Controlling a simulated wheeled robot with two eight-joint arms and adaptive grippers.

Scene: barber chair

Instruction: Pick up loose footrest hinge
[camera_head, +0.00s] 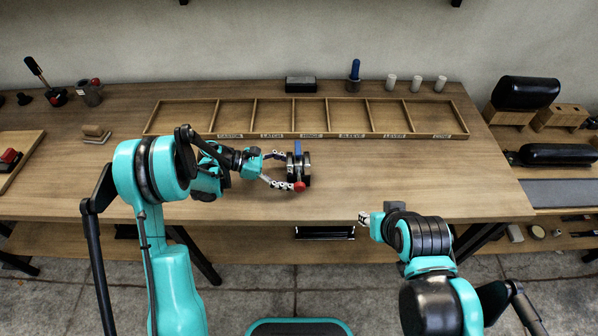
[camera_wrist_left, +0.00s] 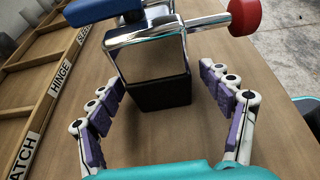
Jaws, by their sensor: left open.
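A chrome-framed device (camera_head: 306,166) with a black base, blue part and red knob stands on the bench in front of the sorting tray. It also shows in the left wrist view (camera_wrist_left: 150,88); I cannot tell whether it is the footrest hinge or holds it. My left gripper (camera_head: 283,170) is open, its fingers spread to either side of the device's near part; in the left wrist view (camera_wrist_left: 161,80) gaps show between the pads and the black base. My right gripper (camera_head: 364,218) is at the bench's front edge, its jaws too small to read.
The wooden sorting tray (camera_head: 300,136) has labelled, empty compartments; a HINGE label (camera_wrist_left: 62,78) reads in the left wrist view. A black box (camera_head: 300,84), a blue-handled tool (camera_head: 354,76) and white cups (camera_head: 416,84) stand behind it. The bench right of the device is clear.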

